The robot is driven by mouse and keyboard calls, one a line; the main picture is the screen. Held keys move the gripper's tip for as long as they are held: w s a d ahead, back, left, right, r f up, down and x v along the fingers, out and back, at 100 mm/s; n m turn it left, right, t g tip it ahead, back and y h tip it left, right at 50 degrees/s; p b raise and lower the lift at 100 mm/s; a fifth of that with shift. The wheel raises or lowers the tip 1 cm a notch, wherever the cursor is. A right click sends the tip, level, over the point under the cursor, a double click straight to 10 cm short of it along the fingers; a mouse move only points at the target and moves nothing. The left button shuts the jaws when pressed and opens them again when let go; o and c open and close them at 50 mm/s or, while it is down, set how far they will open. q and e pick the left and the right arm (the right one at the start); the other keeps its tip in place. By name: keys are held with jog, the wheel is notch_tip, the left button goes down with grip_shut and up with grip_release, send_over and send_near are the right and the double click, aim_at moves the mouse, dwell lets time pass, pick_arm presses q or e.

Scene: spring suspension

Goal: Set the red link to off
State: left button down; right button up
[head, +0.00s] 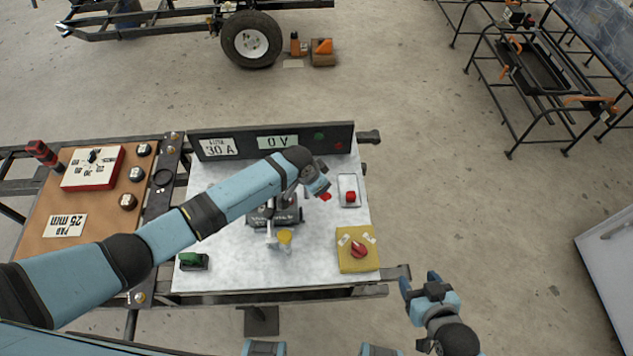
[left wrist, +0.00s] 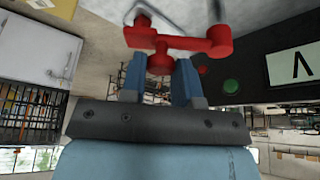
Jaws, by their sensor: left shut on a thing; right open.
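A small part of the red link (head: 326,197) shows in the head view below my left fingertips. My left gripper (left wrist: 160,80) is shut on the knob; in the head view the left gripper (head: 319,188) hangs over the bench, left of a white plate (head: 349,204). My own fingers hide most of the link from the head. My right gripper (head: 421,282) is open and empty, off the bench's front right corner.
A yellow box with a red knob (head: 359,250) stands at the bench's front right. A dark panel (head: 230,150) reading 30 A and 0 V runs along the back. A green block (head: 194,261) lies front left. A brown board (head: 100,205) adjoins the bench on the left.

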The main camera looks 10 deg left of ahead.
pick_arm(q)
jog(key=c, duration=0.9)
grip_release()
jog(key=shift+o, duration=0.2)
jog(key=shift+r, duration=0.1)
jog(key=v, duration=1.3)
jog(key=shift+s+r, duration=0.2)
jog(key=shift+r, duration=0.1)
